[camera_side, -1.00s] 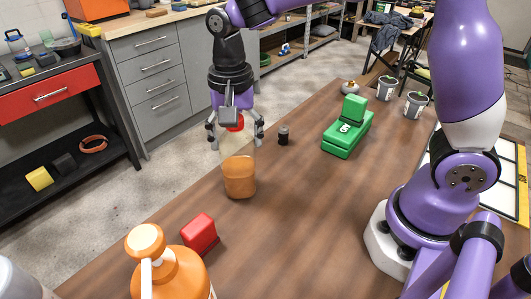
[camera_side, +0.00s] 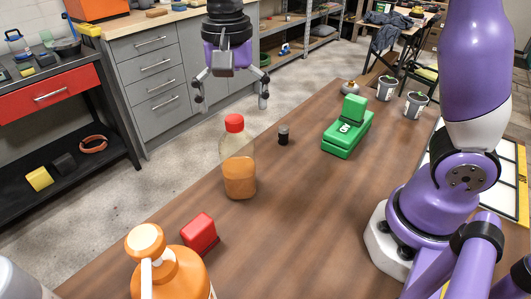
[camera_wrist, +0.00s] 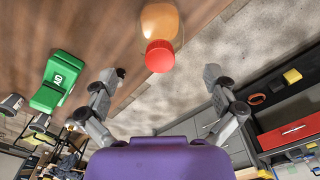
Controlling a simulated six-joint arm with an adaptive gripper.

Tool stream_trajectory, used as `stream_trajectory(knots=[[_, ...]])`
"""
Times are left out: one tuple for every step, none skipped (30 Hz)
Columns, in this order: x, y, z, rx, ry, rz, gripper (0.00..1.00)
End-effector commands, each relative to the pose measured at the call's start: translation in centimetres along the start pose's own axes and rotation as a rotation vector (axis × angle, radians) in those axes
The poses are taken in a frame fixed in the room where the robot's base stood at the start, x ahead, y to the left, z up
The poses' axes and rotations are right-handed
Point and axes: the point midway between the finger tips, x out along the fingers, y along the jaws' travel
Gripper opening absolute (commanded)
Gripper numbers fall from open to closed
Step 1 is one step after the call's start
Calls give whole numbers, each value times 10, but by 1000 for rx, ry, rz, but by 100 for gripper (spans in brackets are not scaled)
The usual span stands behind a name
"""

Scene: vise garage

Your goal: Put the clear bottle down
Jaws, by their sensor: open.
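The clear bottle (camera_side: 238,165) has a red cap and orange-brown contents in its lower part. It stands upright on the wooden table near the left edge. In the wrist view the bottle (camera_wrist: 160,30) shows at the top, with its red cap towards me. My gripper (camera_side: 231,97) is open and empty, above the bottle and apart from it. In the wrist view the fingers of my gripper (camera_wrist: 166,78) are spread wide, with nothing between them.
On the table (camera_side: 300,185) are a small dark cylinder (camera_side: 283,136), a green block-shaped thing (camera_side: 347,128), a red block (camera_side: 200,234) and an orange pump bottle (camera_side: 165,265). Two grey pots (camera_side: 415,104) stand at the far end. The table's middle is clear.

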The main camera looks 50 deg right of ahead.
Motion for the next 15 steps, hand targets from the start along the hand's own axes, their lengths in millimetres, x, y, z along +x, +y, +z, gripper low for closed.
stream_trajectory(knots=[[-12, -1, 0, 0, 3, -4, 100], [-18, -1, 0, 0, 3, -4, 100], [-26, -1, 0, 0, 2, -4, 100], [-31, 0, 0, 0, 2, -4, 100], [-35, 0, 0, 0, 2, -3, 100], [-40, 0, 0, 0, 1, -2, 100], [-43, 0, 0, 0, 1, -2, 100], [-46, 0, 0, 0, 1, -1, 100], [-48, 1, 0, -3, 2, -3, 100], [-51, 3, 0, -9, 4, -7, 100], [-52, 5, 0, -22, 9, -14, 100], [-54, 11, 0, -47, 18, -27, 100], [-56, 17, 0, -73, 29, -41, 100], [-56, 24, 0, -106, 43, -58, 100], [-56, 35, 1, -159, 67, -82, 100]])
